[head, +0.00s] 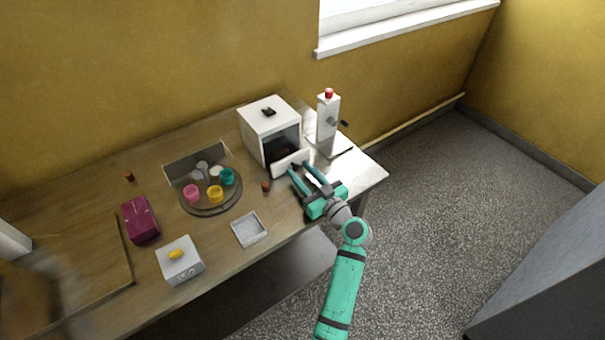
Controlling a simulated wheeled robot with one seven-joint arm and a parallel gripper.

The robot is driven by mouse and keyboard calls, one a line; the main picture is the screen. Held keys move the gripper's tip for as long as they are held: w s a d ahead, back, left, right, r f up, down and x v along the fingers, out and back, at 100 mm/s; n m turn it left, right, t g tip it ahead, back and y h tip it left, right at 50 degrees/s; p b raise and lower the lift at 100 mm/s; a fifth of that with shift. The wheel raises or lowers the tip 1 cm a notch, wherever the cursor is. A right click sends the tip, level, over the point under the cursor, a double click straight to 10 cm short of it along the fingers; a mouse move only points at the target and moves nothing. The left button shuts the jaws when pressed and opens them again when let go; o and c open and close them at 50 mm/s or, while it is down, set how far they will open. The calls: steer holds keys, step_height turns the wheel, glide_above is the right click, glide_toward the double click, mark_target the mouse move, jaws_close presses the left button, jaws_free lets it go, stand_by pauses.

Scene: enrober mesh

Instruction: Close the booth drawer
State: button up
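The booth (262,118) is a white box with a dark front opening, at the back right of the table. Its drawer (290,163) shows as a white front panel low on the booth, standing out a little from the body. My gripper (298,168) is just in front of the drawer, with its two teal fingers apart and pointing at the panel. Nothing shows between the fingers. I cannot tell whether the fingertips touch the panel.
A white dispenser (327,119) with a red top stands right of the booth. A small brown piece (266,186) lies left of my gripper. A round tray (210,209) with several coloured cups and a shallow grey tray (249,230) are further left. The table's front right edge is close.

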steer(key=shift+s, duration=0.1)
steer(key=v, duration=1)
steer(key=shift+s+d, duration=0.15)
steer(key=shift+s, duration=0.05)
